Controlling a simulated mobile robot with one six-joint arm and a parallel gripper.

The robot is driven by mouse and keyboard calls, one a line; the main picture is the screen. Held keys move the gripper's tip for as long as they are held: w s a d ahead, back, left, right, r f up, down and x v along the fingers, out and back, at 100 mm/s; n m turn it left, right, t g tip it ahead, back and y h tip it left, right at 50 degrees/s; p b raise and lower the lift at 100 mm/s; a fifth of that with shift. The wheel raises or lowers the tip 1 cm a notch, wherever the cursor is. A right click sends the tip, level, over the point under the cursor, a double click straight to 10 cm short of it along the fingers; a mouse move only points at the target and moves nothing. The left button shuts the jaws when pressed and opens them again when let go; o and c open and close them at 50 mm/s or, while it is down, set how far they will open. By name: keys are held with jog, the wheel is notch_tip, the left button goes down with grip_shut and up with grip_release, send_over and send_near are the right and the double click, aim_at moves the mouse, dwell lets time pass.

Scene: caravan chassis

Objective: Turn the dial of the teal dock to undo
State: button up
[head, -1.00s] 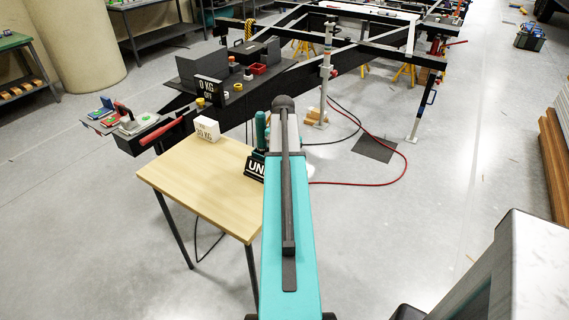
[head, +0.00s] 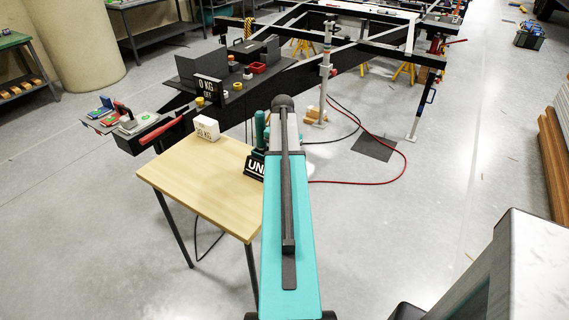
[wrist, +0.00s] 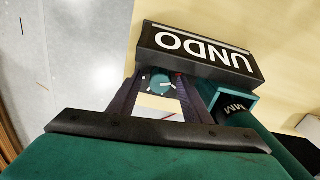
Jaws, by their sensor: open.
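The black UNDO sign (wrist: 200,52) of the teal dock (wrist: 232,108) shows upside down in the wrist view. Below it a small round teal dial (wrist: 160,83) with pale marks shows between the two dark fingers of my gripper (wrist: 161,76). The fingers are open, one on each side of the dial; I cannot tell whether they touch it.
The wooden table (head: 205,185) has a clear front half. A white KG block (head: 207,129) stands at its back edge. Behind it lies the black chassis frame (head: 270,85) with a 0 KG display (head: 209,88). A red hose (head: 370,178) lies on the floor.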

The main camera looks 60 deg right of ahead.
jog(key=shift+r, duration=0.1)
notch_tip(320, 180, up, 14)
jog(key=b, duration=0.2)
jog(key=shift+f, duration=0.2)
dwell(0.6)
dwell(0.5)
